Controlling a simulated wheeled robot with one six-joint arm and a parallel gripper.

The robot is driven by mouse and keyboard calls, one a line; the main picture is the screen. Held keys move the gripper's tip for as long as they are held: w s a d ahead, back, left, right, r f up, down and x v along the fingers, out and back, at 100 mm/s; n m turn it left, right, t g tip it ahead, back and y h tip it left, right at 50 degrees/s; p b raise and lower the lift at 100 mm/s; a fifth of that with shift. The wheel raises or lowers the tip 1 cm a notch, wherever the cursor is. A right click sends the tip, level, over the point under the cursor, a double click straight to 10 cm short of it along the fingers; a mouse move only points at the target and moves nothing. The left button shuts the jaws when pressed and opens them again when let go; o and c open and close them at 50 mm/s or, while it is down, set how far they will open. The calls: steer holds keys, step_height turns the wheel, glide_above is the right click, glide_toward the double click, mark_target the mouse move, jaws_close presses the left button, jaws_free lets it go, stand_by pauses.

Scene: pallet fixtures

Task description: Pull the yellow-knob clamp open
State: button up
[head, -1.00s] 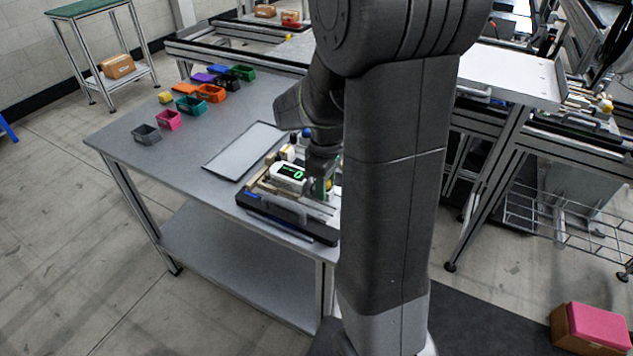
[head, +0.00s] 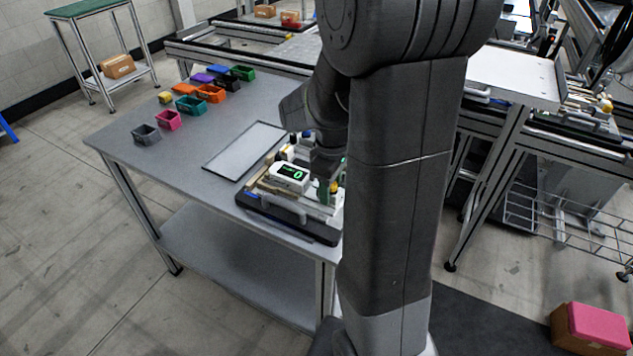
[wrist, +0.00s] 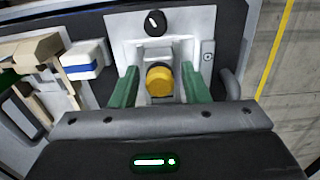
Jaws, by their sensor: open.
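The yellow knob (wrist: 159,81) of the clamp shows in the wrist view, in front of a light grey block on a pale plate. My gripper (wrist: 160,88) is open, with one green finger on each side of the knob. I cannot tell whether the fingers touch it. In the head view my gripper (head: 328,188) is low over the pallet fixture (head: 290,217) at the table's right front. The arm hides part of the fixture there, and a small yellow spot shows by the fingers.
A white device with a green display (head: 289,175) sits on the fixture beside my gripper. A black knob (wrist: 155,23) is beyond the yellow one. A flat grey panel (head: 244,150) lies on the table (head: 190,165). Several coloured bins stand at the back left.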

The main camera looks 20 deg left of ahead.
steer(key=shift+r, duration=0.1)
steer(key=shift+r+p, duration=3.3)
steer(key=shift+r, duration=0.6)
